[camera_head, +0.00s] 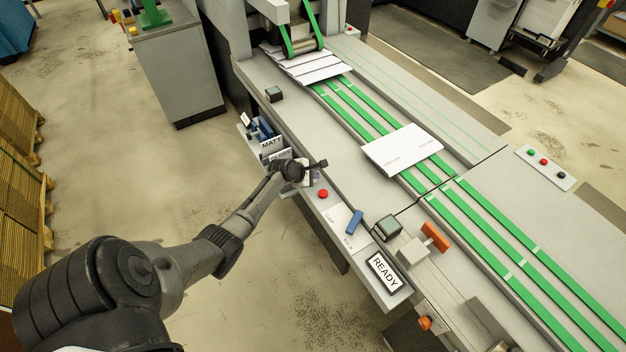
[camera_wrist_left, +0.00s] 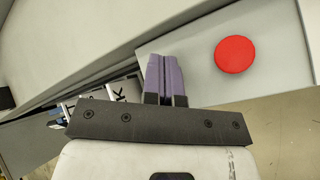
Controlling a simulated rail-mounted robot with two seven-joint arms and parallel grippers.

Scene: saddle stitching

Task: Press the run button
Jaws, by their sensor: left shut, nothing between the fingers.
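A red button (camera_head: 323,193) sits on the grey control strip at the machine's near edge. It shows large and round in the left wrist view (camera_wrist_left: 236,54). My left gripper (camera_head: 315,175) is over the same strip, just beyond the red button. Its purple fingers (camera_wrist_left: 163,62) are shut together with nothing between them, to the left of the red button and apart from it. No green button shows on this strip; the part under my gripper is hidden. A display (camera_head: 385,270) on the strip reads READY. My right gripper is not in view.
A blue lever (camera_head: 354,221) stands on the strip near the display, with an orange handle (camera_head: 436,237) to its right. A panel (camera_head: 546,168) with green, red and black buttons lies on the far side. White sheets (camera_head: 402,150) rest on the green belts. A MATT sign (camera_head: 271,143) stands beyond my gripper.

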